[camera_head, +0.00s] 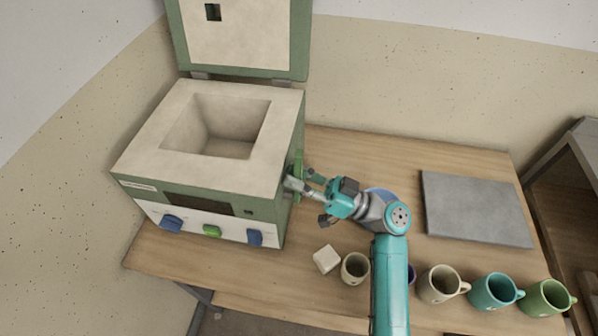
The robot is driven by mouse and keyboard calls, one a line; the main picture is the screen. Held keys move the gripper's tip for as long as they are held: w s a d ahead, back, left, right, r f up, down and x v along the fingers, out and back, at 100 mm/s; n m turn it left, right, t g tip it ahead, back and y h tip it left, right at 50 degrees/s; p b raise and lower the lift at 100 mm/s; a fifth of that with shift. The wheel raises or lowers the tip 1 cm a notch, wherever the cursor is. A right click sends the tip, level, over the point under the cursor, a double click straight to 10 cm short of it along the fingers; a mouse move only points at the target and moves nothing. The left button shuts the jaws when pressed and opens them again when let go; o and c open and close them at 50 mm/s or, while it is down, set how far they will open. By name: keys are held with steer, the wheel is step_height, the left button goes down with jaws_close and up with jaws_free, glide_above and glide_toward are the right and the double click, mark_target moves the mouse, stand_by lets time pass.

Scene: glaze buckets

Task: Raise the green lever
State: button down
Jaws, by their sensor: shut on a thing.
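The green lever (298,163) is on the right side of the kiln (140,165), a green and cream box whose lid (245,35) stands open at the back. My teal and grey gripper (296,184) reaches in from the right and is shut on the lever beside the kiln wall. The fingers hide part of the lever, so its exact angle is hard to tell.
Blue knobs and a green knob (212,231) are on the kiln's front. A white block (326,259), a cream cup (355,268) and several mugs stand along the front edge. A grey slab (475,208) lies right. A blue round thing (381,192) is partly behind my arm.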

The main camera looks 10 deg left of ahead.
steer(key=shift+s+f+n+g, duration=0.1)
steer(key=shift+s+n+g, duration=0.25)
steer(key=shift+n+g, duration=0.45)
steer(key=shift+s+n+g, duration=0.3)
steer(key=shift+n+g, duration=0.1)
steer(key=shift+n, duration=0.8)
steer(key=shift+s, duration=0.1)
steer(key=c, duration=1)
jaws_free()
steer(key=shift+o, duration=0.2)
step_height(320, 180, up, 10)
